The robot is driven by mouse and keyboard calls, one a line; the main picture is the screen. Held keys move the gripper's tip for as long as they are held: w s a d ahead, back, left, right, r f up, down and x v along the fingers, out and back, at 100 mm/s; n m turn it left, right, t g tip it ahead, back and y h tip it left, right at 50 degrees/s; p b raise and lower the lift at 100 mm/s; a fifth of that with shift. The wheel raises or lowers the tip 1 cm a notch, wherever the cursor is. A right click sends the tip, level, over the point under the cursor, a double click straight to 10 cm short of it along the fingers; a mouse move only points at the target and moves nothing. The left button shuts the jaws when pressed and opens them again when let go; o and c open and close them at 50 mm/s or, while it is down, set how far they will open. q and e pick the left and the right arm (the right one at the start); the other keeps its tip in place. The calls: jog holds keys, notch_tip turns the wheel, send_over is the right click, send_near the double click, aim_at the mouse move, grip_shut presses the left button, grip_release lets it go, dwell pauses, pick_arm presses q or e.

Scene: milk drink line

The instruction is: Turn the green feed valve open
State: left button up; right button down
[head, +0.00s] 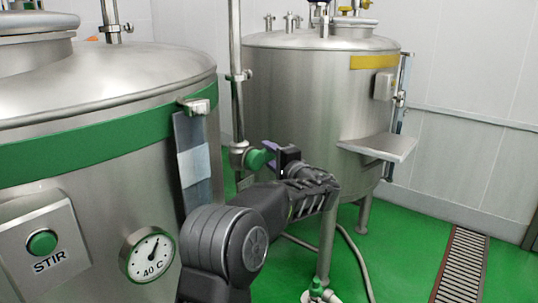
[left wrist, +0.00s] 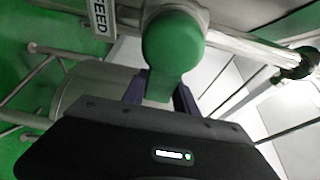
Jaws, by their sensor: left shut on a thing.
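The green feed valve (head: 258,159) sits on a vertical steel pipe between the two tanks. In the left wrist view the green valve handle (left wrist: 172,45) fills the top middle, with a "FEED" label (left wrist: 101,15) beside it. My left gripper (head: 275,155) reaches the valve from the right in the head view. In the left wrist view its two purple-grey fingers (left wrist: 160,92) stand on either side of the handle's lower part and are shut on it. The handle's far side is hidden. My right gripper is not in view.
A large steel tank with a green band (head: 105,147) stands close at left, with a STIR button (head: 42,242) and a dial (head: 148,256). A second tank (head: 300,95) with a side shelf (head: 378,146) stands behind my gripper. Green floor (head: 400,235) is open at right, by a drain grate (head: 461,265).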

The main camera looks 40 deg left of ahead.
pick_arm(q)
grip_shut()
dwell(0.6)
jog(key=shift+f, duration=0.1)
